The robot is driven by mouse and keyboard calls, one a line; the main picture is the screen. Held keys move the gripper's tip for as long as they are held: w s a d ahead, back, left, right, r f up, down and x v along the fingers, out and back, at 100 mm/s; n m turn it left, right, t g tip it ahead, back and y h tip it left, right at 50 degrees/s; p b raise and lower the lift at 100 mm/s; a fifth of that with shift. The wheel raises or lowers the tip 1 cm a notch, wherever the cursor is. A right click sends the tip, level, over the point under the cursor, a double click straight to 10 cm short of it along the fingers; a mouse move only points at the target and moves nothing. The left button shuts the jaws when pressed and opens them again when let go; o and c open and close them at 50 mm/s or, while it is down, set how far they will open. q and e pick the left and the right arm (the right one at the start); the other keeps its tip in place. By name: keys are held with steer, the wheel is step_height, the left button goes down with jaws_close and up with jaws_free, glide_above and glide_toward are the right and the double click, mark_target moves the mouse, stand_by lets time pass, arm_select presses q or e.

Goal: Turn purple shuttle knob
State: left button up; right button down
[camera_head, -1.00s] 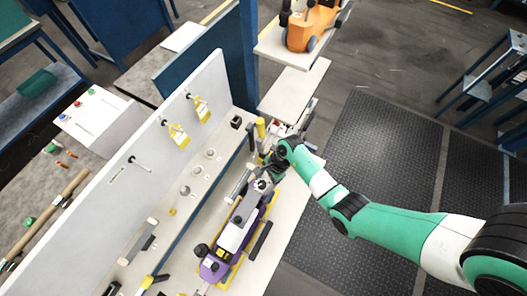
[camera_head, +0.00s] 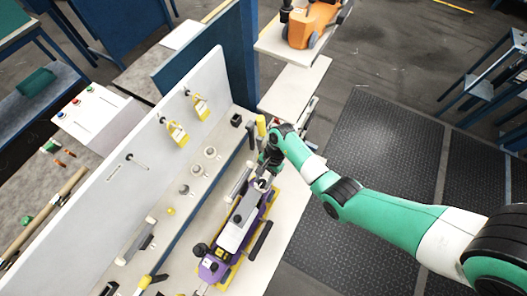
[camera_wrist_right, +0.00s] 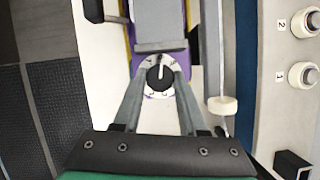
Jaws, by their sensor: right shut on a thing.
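The purple shuttle (camera_head: 234,232) lies on the bench in a yellow frame, with a grey plate along its top. Its far end with a round knob (camera_wrist_right: 160,77) shows in the right wrist view; the knob is black with a white pointer, on a white dial. My right gripper (camera_wrist_right: 160,84) is over that end, its two fingers on either side of the knob and shut on it. In the head view the right gripper (camera_head: 267,175) hides most of that end. My left gripper is not in view.
A white upright panel (camera_head: 130,170) with yellow tags stands left of the shuttle. Round numbered knobs (camera_wrist_right: 303,73) line the rail beside it. A black bar (camera_head: 261,240) lies right of the shuttle. An orange machine (camera_head: 310,25) stands beyond the bench.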

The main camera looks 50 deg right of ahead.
steer(key=shift+c, duration=2.2)
jaws_free()
steer(key=p+v, duration=0.2)
steer(key=v, duration=0.9)
steer(key=shift+r, duration=0.25)
steer(key=shift+d, duration=0.15)
